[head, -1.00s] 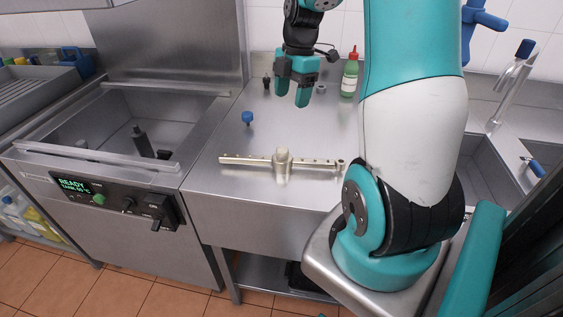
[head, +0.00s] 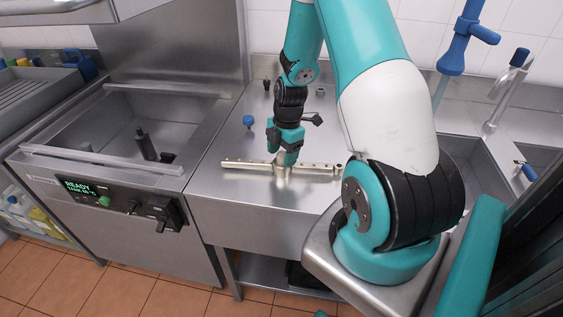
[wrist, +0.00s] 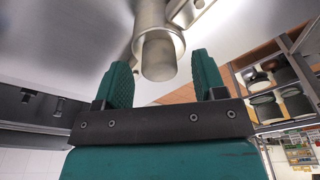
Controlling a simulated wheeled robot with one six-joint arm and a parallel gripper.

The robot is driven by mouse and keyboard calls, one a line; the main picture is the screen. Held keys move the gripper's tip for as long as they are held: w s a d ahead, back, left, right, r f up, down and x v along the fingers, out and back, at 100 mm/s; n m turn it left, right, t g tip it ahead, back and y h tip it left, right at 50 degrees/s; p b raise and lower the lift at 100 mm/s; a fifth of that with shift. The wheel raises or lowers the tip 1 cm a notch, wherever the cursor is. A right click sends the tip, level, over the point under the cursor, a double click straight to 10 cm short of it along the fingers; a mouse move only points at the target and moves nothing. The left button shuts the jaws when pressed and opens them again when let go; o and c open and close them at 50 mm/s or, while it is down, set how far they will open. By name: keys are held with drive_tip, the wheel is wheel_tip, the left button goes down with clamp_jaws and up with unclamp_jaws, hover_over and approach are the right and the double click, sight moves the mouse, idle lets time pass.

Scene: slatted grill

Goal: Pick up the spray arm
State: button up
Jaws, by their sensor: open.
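The spray arm (head: 240,165) is a pale metal bar with small holes along it and a thick upright hub in its middle. It lies on the steel counter (head: 225,200) near the front edge. My gripper (head: 287,157) is over the hub in the head view and hides its upper part. In the wrist view the hub (wrist: 158,55) reaches between the two teal fingers of my gripper (wrist: 163,82). The fingers are open, with a gap showing on each side of the hub.
A blue knob-like item (head: 248,121) stands on the counter to the left. A small dark item (head: 266,85) is at the back. A dishwasher tank (head: 110,130) is on the left, and a sink (head: 465,165) with a tap (head: 510,85) is on the right.

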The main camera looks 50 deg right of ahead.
drive_tip(key=shift+f, duration=0.45)
drive_tip(key=shift+c, duration=0.2)
drive_tip(key=c, duration=1.1)
clamp_jaws()
drive_tip(key=shift+r, duration=0.15)
